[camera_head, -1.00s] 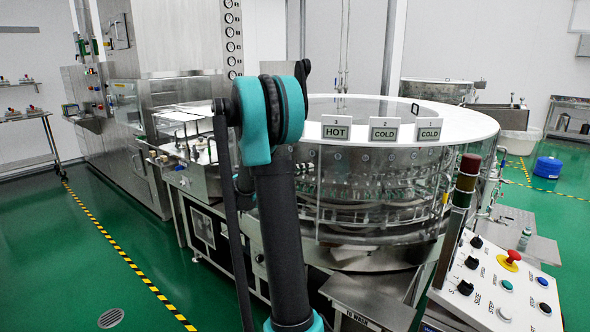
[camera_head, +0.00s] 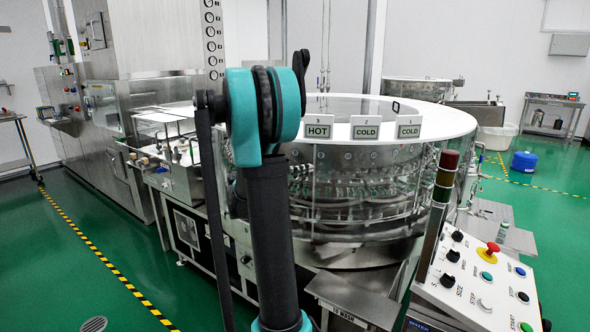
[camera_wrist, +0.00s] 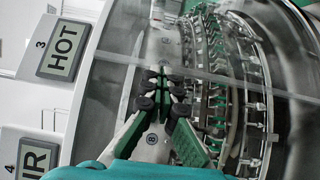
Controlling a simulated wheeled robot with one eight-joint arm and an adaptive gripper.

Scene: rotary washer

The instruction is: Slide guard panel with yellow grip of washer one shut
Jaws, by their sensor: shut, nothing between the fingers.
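The rotary washer (camera_head: 345,258) is a large round steel machine with clear curved guard panels (camera_head: 375,205) around its bottle carousel. In the wrist view, clear panel surfaces and the carousel (camera_wrist: 222,85) lie close around my gripper (camera_wrist: 163,74). I cannot tell whether the fingertips touch a panel. No yellow grip can be clearly made out in either view, so how far the panel is slid cannot be told. In the head view my own arm hides part of the washer and my gripper.
A HOT sign (camera_wrist: 62,48) and another sign (camera_wrist: 35,155) stand left of my gripper in the wrist view. A control panel (camera_head: 480,275) with a red stop button is at right.

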